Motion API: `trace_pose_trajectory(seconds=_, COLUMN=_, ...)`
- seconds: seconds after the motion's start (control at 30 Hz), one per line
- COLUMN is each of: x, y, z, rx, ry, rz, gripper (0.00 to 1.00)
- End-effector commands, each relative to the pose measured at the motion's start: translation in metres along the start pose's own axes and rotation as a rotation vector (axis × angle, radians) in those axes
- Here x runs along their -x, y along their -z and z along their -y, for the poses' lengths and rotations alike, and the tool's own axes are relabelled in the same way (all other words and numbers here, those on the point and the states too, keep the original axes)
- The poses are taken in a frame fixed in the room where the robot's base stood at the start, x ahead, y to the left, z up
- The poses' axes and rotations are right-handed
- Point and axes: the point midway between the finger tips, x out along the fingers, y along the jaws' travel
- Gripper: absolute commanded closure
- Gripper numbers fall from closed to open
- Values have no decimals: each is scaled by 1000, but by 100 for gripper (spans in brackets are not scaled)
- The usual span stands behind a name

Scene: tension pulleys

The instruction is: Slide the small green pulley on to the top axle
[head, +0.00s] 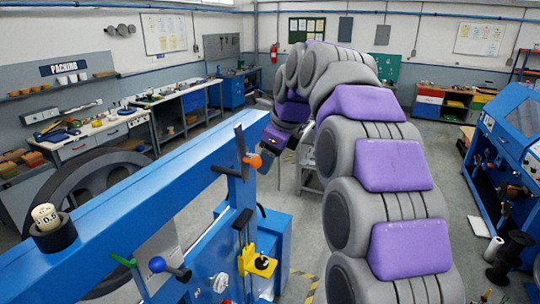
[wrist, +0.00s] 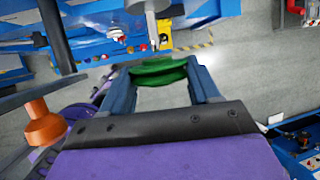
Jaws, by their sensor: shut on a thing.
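In the wrist view my gripper (wrist: 157,68) is shut on a green pulley (wrist: 160,76), with one grey-blue finger at each side of it. The pulley is held out in front of the palm, above the machine. In the head view my gripper (head: 270,158) is small and dark at the end of my arm, just right of the blue machine beam. I cannot make out the pulley there. A pale grey post (wrist: 152,28) shows beyond the pulley in the wrist view. I cannot tell whether it is the top axle, and no axle is clearly identifiable.
An orange knob (head: 253,161) on a dark lever stands close to my gripper; it also shows in the wrist view (wrist: 42,125). The blue beam (head: 150,195) crosses the left.

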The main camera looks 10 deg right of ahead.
Motion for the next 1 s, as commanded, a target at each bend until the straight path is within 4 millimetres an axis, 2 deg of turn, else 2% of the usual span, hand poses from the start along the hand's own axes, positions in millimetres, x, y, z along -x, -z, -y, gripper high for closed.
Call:
trace_pose_trajectory(seconds=0.27, x=-1, y=-2, z=0, rx=0, ry=0, rz=0, gripper=72)
trace_pose_trajectory(seconds=1.0, x=-11, y=-22, z=0, rx=0, ry=-2, rz=-1, gripper=72)
